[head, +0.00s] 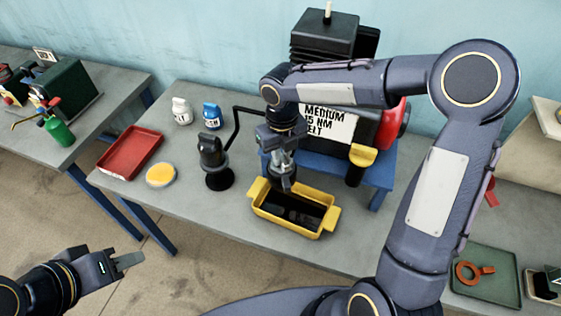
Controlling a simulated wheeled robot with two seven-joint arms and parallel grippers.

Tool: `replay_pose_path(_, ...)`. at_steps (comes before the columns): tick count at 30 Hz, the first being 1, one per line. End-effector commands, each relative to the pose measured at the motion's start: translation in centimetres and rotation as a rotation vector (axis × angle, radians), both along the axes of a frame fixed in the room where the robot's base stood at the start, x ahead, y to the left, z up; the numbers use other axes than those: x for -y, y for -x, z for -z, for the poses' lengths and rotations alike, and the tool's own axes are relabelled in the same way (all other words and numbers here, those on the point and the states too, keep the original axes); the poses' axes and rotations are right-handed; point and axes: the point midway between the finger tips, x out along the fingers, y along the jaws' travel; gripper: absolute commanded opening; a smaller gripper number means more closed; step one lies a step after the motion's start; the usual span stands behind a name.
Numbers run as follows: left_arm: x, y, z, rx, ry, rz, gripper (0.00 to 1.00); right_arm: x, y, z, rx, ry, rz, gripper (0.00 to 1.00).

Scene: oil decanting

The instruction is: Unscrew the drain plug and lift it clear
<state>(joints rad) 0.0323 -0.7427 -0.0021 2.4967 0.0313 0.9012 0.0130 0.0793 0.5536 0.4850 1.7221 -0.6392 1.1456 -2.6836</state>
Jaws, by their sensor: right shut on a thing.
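My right gripper (284,172) points down over the yellow drain pan (258,214), in front of the black machine (325,42) on its blue stand (382,182). It is shut on a small dark piece at its tips, which looks like the drain plug; my fingers and arm mostly hide it. I cannot tell whether it is clear of the machine. The pan stands on the grey table and looks dark inside. My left gripper (126,261) is empty at the lower left, off the table's front edge; its finger gap does not show.
A black jointed device (212,155) stands left of the pan. A red tray (128,153), a yellow disc (161,174), a white bottle (181,112) and a blue bottle (212,117) are further left. A yellow-topped black object (361,158) is close right of my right gripper.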

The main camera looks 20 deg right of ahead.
Motion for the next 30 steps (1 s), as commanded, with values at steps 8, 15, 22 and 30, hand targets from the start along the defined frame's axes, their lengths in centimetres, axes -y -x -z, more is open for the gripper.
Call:
replay_pose_path(8, 0.0, 0.0, 0.0, 0.000, 0.000, 0.000, 0.36, 0.0, 0.0, 0.0, -0.001, 0.000, 0.000, 0.27)
replay_pose_path(15, 0.0, 0.0, 0.0, 0.000, 0.000, 0.000, 0.36, 0.0, 0.0, 0.0, 0.000, 0.000, 0.002, 0.40)
replay_pose_path(22, 0.0, 0.0, 0.0, 0.000, 0.000, 0.000, 0.36, 0.0, -0.1, -0.6, 0.002, 0.000, 0.003, 0.40)
replay_pose_path(30, 0.0, 0.0, 0.0, 0.000, 0.000, 0.000, 0.36, 0.0, -0.1, -3.3, 0.003, -0.001, 0.004, 0.40)
